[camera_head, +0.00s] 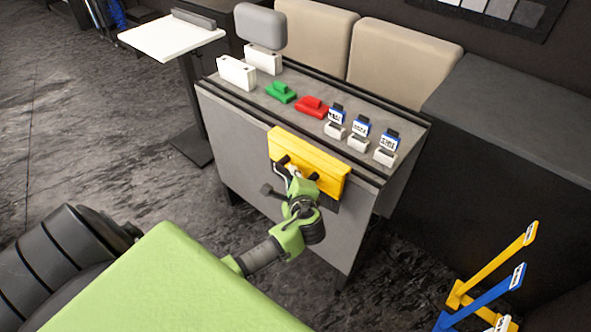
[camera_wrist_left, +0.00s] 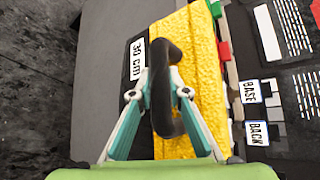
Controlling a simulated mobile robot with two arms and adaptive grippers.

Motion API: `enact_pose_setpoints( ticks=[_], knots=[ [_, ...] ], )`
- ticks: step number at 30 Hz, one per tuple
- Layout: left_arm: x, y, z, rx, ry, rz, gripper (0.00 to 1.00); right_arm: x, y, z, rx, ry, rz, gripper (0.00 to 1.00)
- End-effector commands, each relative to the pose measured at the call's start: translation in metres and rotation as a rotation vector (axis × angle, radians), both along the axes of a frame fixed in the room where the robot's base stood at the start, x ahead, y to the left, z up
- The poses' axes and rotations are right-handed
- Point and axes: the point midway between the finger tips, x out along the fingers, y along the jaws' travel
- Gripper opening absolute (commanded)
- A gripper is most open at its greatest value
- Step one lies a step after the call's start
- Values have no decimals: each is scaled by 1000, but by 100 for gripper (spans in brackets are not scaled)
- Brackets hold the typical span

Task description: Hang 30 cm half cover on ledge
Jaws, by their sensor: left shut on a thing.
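The yellow half cover (camera_head: 331,170) is a long block at the front upper edge of the grey counter (camera_head: 225,135). It also fills the middle of the left wrist view (camera_wrist_left: 203,50). My left gripper (camera_head: 296,180) is shut on the cover's dark curved handle (camera_wrist_left: 165,105), with the teal fingers on either side of it. A black-and-white "30 CM" label (camera_wrist_left: 137,58) shows beside the cover in the left wrist view. I cannot tell whether the cover rests on the ledge or is held just against it. My right gripper is not in view.
On the counter top are white boxes (camera_head: 237,72), a green block (camera_head: 281,92), a red block (camera_head: 312,106) and small white holders with blue tags (camera_head: 359,130). Yellow and blue stands (camera_head: 495,290) are at lower right. A white side table (camera_head: 170,37) stands at the back left.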

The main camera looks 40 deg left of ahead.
Motion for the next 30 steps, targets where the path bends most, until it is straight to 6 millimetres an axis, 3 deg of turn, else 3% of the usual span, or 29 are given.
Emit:
enact_pose_setpoints(
  ticks=[18,30],
  knots=[
    [-35,3,2,0,-2,-1,0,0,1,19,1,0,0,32],
    [-37,3,2,1,-4,-1,0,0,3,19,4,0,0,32]
  ],
)
